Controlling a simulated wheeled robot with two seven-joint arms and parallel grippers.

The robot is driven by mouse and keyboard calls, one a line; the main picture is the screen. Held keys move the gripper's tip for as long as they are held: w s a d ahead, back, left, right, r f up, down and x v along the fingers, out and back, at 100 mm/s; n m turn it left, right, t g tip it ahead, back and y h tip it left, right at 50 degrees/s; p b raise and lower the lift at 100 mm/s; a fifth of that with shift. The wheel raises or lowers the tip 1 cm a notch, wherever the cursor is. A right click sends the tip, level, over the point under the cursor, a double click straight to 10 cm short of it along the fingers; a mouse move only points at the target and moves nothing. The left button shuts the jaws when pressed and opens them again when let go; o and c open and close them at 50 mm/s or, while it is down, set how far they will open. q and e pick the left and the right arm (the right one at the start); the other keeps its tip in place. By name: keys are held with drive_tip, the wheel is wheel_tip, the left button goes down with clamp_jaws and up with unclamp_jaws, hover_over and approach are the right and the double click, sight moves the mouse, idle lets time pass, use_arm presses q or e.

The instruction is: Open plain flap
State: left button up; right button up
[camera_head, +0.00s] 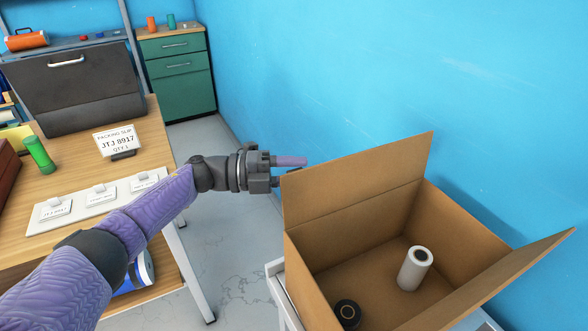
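An open brown cardboard box (365,240) stands at the lower right. Its far flap (360,180) stands up, and its right flap (515,265) leans outward. Both show bare cardboard with no print on the sides I see. My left gripper (292,172) is at the upper left corner of the far flap. Its two fingers are apart, with a gap between them, and hold nothing that I can see. The lower fingertip meets the flap's edge in the picture; I cannot tell if it touches. My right gripper is not in view.
In the box are a white roll (414,268) and a black roll (347,313). The wooden table (150,130) at left bears a packing slip sign (117,142), a label board (70,208) and a green tube (39,154). A blue wall (390,70) rises behind the box.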

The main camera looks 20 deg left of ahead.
use_arm(q)
drive_tip(key=v, duration=1)
drive_tip(key=shift+b, duration=0.35)
